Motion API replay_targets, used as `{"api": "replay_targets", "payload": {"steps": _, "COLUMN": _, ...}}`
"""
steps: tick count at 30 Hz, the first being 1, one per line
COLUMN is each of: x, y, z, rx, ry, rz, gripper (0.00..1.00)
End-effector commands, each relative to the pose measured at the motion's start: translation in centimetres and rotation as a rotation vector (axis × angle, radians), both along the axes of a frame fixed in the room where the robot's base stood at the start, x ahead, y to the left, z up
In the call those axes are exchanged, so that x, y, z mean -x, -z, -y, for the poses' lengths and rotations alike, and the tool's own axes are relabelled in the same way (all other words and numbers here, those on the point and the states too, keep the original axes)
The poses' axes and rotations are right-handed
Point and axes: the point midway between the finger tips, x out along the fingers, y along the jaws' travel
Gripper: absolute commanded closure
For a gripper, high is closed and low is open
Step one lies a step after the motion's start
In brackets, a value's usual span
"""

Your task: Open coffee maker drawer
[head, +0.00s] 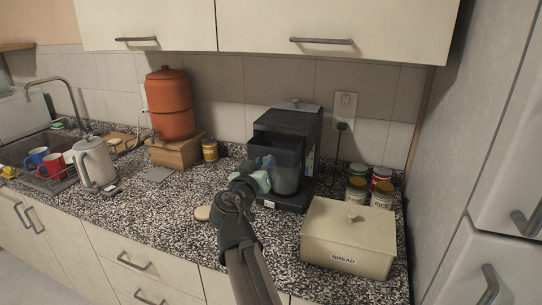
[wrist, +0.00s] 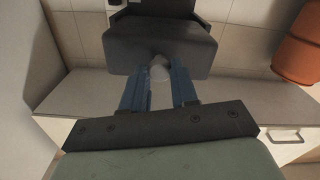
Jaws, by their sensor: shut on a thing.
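The black coffee maker (head: 304,125) stands against the tiled wall on the counter. Its dark drawer (head: 277,149) stands out from the front of the body. My gripper (head: 265,163) is at the drawer's front. In the wrist view the blue fingers of my gripper (wrist: 158,72) are on either side of the knob, shut on it. My fingertips are small and partly unclear in the head view.
A cream bread box (head: 348,244) and several cans (head: 357,190) stand right of the coffee maker. An orange dispenser (head: 170,105) on a wooden stand, a small jar (head: 210,149) and a kettle (head: 94,163) are left. Cabinets (head: 345,30) hang above. Counter left of my gripper is mostly clear.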

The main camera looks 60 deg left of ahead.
Motion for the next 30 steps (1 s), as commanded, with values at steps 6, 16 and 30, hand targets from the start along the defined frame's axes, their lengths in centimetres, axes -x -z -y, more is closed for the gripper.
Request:
{"api": "replay_targets", "payload": {"steps": 6, "x": 0.8, "y": -0.05, "z": 0.73, "rx": 0.0, "ry": 0.0, "rz": 0.001, "gripper": 1.0}}
{"api": "replay_targets", "payload": {"steps": 16, "x": 0.74, "y": -0.03, "z": 0.7, "rx": 0.0, "ry": 0.0, "rz": 0.001, "gripper": 0.54}}
{"api": "replay_targets", "payload": {"steps": 30, "x": 1.32, "y": 0.01, "z": 1.37, "rx": -0.001, "ry": -0.001, "rz": 0.0, "gripper": 0.46}}
